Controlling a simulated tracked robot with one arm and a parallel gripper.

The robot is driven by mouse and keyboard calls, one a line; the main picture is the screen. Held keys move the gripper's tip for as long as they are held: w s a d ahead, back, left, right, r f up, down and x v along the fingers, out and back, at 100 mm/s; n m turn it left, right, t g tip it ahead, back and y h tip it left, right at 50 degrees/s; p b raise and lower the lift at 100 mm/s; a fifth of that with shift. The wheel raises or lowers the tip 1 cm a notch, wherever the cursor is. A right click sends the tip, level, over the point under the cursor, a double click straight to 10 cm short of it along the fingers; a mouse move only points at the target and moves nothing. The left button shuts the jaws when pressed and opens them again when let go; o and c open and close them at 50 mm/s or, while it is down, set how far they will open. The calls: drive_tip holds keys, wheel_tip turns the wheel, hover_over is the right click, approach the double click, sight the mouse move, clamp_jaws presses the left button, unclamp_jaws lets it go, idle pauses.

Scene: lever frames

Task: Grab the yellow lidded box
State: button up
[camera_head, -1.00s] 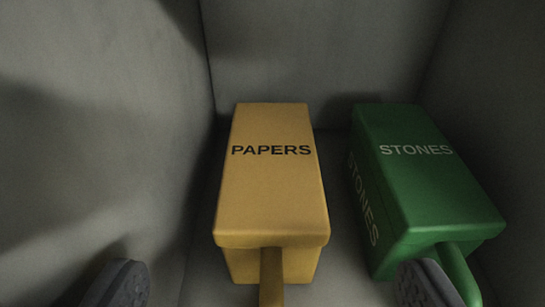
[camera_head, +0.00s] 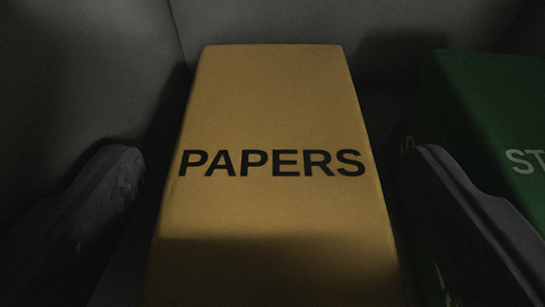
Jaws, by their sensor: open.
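The yellow lidded box (camera_head: 270,210), marked PAPERS in black on its lid, fills the middle of the view. Its near end and its handle are out of the picture. My gripper (camera_head: 270,165) is open, with one dark finger on the left of the yellow box and the other on the right. A gap shows between the left finger and the box. The right finger lies between the yellow box and the green box.
A green box (camera_head: 490,100) with white lettering stands close on the right, partly hidden by my right finger. Grey walls (camera_head: 90,70) enclose the boxes at the left and back. The space between the two boxes is narrow.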

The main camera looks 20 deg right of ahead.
drive_tip(key=c, duration=1.2)
drive_tip(key=shift+r, duration=0.2)
